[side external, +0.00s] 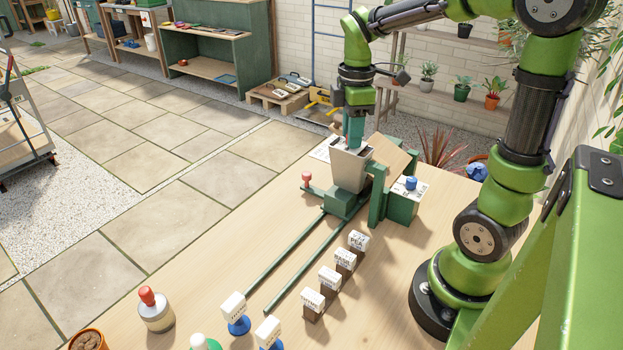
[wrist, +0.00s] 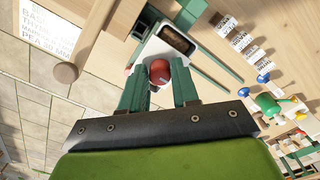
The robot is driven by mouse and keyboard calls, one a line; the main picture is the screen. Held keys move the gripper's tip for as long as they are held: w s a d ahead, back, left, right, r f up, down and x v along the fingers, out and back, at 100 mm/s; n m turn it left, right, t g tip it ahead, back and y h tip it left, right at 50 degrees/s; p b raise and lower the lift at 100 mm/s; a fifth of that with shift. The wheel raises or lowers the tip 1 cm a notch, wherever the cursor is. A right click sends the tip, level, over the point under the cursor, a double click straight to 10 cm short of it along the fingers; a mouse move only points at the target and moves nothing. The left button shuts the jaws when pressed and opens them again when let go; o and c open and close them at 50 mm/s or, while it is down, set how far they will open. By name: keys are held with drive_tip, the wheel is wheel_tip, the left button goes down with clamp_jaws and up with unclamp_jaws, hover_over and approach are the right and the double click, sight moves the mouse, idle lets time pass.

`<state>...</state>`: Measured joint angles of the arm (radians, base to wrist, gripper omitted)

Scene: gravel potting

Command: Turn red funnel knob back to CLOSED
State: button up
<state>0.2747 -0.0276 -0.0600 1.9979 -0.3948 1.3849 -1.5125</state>
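The red knob (side external: 306,177) stands up from the green bar left of the funnel in the side external view. A red knob (wrist: 158,72) also shows between my fingers in the wrist view. The pale grey funnel (side external: 349,168) sits on a green carriage at the far end of the rails; its dark mouth shows in the wrist view (wrist: 177,40). My gripper (side external: 353,143) points down just above the funnel and away from the knob at the left. Its green fingers (wrist: 160,80) stand apart and look empty. The knob's marking is too small to read.
Two green rails (side external: 287,262) run along the bench. Labelled blocks (side external: 330,278) stand right of them. A green box with a blue knob (side external: 411,183) and a tilted wooden board (side external: 392,157) stand close right of the funnel. The bench left of the rails is mostly clear.

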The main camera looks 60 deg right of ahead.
clamp_jaws()
drive_tip(key=shift+m, duration=0.4)
drive_tip(key=m, duration=0.2)
drive_tip(key=shift+m, duration=0.4)
drive_tip(key=m, duration=0.3)
drive_tip(key=shift+m, duration=0.4)
drive_tip(key=m, duration=1)
drive_tip(key=shift+m, duration=0.4)
